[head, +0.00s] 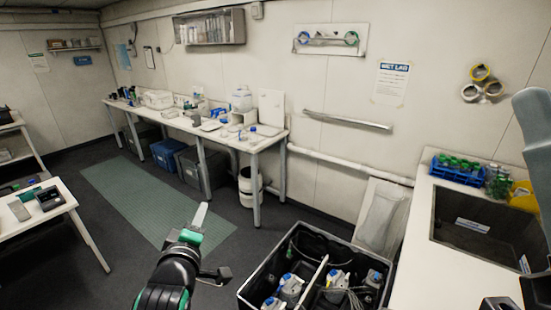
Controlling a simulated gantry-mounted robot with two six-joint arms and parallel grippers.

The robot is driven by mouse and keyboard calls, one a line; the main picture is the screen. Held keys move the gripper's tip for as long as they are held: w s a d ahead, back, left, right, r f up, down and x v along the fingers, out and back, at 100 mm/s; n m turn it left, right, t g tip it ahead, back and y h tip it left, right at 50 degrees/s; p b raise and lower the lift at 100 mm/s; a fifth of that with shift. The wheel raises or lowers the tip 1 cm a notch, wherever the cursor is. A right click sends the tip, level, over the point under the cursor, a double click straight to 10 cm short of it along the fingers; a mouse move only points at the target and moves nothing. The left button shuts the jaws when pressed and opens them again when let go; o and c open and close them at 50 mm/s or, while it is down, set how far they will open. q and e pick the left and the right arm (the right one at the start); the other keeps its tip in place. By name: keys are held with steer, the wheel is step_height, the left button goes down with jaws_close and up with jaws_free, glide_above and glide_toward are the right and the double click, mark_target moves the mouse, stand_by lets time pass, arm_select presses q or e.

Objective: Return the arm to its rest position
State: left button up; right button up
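My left gripper (199,218) is at the bottom centre of the head view, above the dark floor. Its arm comes in from the bottom edge. A pale finger with a green base points up and away, and a small dark part sticks out on its right. Only one finger shows clearly, so its opening cannot be told. I see nothing hanging from it, and it looks apart from the furniture. A grey-blue arm part, probably of my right arm, shows at the right edge. My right gripper cannot be made out.
A black crate (255,292) with bottles stands right of my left gripper. The counter (430,262) at right has a dark sink (480,238) and a blue tube rack (457,176). A long bench (262,141) lines the wall. A green mat (140,200) covers clear floor.

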arm_select(q)
steer(key=s+a+r+m+t, duration=0.1)
steer(key=s+r+t, duration=0.15)
steer(key=r, duration=0.55)
steer(key=s+a+r+m+t, duration=0.1)
steer(key=s+r+t, duration=0.1)
steer(key=s+r, duration=0.35)
steer(key=s+d+r+m+t+h, duration=0.1)
steer(key=s+r+m+t+h, duration=0.2)
steer(key=s+r+m+t, duration=0.4)
steer(key=s+r+m, duration=0.5)
steer(key=s+r, duration=0.5)
steer(key=s, duration=0.1)
steer(key=shift+d+r+m, duration=0.3)
steer(key=shift+r, duration=0.05)
